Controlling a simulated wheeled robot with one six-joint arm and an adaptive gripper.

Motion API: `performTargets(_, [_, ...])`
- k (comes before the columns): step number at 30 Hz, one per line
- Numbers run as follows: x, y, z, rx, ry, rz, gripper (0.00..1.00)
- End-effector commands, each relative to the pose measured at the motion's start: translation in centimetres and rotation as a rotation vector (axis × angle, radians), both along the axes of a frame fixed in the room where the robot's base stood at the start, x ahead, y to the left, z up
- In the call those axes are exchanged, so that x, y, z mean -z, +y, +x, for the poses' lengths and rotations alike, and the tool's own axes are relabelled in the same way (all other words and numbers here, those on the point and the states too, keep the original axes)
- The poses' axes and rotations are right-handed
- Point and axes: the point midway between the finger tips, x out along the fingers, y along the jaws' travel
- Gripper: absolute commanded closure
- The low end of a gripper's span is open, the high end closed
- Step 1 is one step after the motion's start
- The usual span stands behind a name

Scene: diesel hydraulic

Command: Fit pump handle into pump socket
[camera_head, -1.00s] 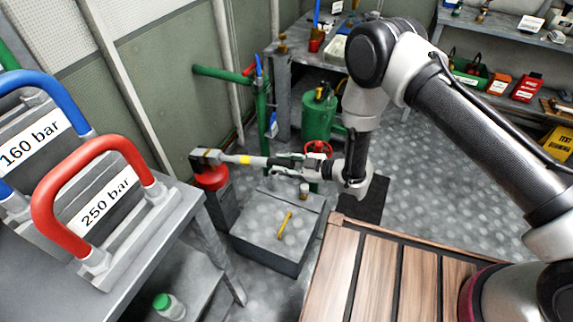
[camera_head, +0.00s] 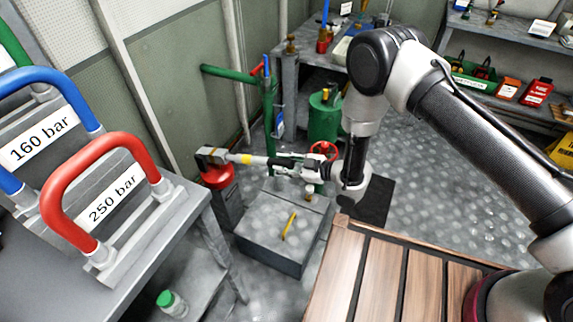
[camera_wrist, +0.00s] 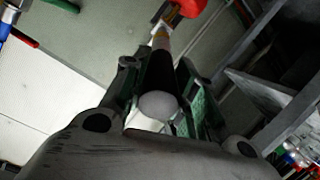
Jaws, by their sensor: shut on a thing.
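The pump handle (camera_head: 259,160) is a pale bar with a yellow band, lying nearly level in the head view. My gripper (camera_head: 290,163) is shut on its right part. In the wrist view the handle (camera_wrist: 161,73) runs away from my gripper (camera_wrist: 160,100), with a rounded pale end close to the camera. The handle's far end meets a dark grey block (camera_head: 211,156) above a red cap (camera_head: 217,177) on the dark pump body (camera_head: 222,205). I take this block to be the pump socket. I cannot tell how deep the handle sits in it.
A grey box (camera_head: 275,240) with a yellow tool (camera_head: 289,226) on top stands below the handle. A bench with red and blue hoop handles is at left. A green tank (camera_head: 324,118) and a red handwheel (camera_head: 323,150) stand behind my gripper.

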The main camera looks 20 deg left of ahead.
Motion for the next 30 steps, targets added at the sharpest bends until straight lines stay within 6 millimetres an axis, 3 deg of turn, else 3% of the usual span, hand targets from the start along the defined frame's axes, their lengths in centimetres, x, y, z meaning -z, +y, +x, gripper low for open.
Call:
performTargets(22, [0.3,1.2,0.1,0.001,0.000,0.001,0.97])
performTargets(23, [0.3,1.2,0.1,0.001,0.000,0.001,0.70])
performTargets(24, [0.3,1.2,0.1,0.001,0.000,0.001,0.63])
performTargets(27, [0.3,1.2,0.1,0.001,0.000,0.001,0.47])
performTargets(30, [0.3,1.2,0.1,0.000,0.000,0.001,0.47])
